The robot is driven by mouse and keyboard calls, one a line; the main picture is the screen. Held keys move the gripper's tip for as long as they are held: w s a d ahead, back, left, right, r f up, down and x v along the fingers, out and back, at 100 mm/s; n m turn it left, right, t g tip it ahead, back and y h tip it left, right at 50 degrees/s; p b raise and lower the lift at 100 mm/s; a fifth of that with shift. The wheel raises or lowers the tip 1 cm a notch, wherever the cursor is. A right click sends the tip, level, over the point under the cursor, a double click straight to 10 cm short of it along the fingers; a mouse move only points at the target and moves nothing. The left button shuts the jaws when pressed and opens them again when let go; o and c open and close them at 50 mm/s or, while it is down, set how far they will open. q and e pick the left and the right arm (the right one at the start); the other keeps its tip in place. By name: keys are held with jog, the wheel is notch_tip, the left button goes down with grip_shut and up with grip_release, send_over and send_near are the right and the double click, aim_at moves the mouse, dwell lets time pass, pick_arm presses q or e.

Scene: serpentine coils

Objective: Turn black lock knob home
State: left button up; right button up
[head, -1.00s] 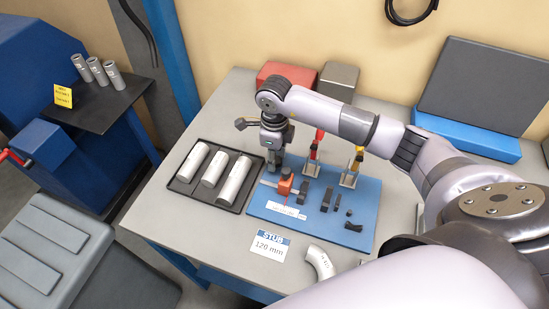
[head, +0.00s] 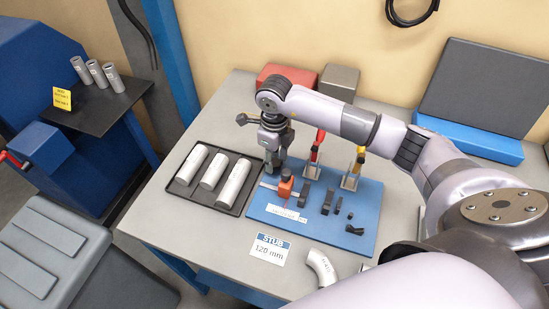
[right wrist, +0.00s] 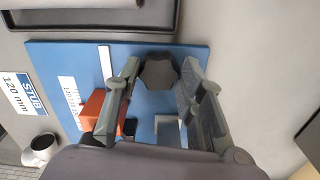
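The black lock knob (right wrist: 160,73), a dark lobed shape, shows in the right wrist view between the two fingertips of my right gripper (right wrist: 160,69). Narrow gaps seem to lie on both sides, and I cannot tell whether the fingers touch it. The fingers are apart. In the head view my right gripper (head: 272,168) points down at the back left of the blue fixture board (head: 338,232) and hides the knob. An orange-red block (head: 285,187) sits on a pale rail just in front of it; it also shows in the wrist view (right wrist: 93,115). My left gripper is out of view.
A black tray (head: 238,208) with three metal tubes is left of the board. Red (head: 316,150) and yellow-handled (head: 358,160) clamps stand right of my gripper. Several black blocks lie on the board. A STUB 120 mm card (head: 270,250) and a curved pipe (head: 320,266) are in front.

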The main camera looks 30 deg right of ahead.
aim_at(275, 162)
jog(key=o, duration=0.4)
jog(key=shift+s, duration=0.1)
jog(key=shift+c, duration=0.2)
notch_tip(275, 162, up, 12)
dwell(0.7)
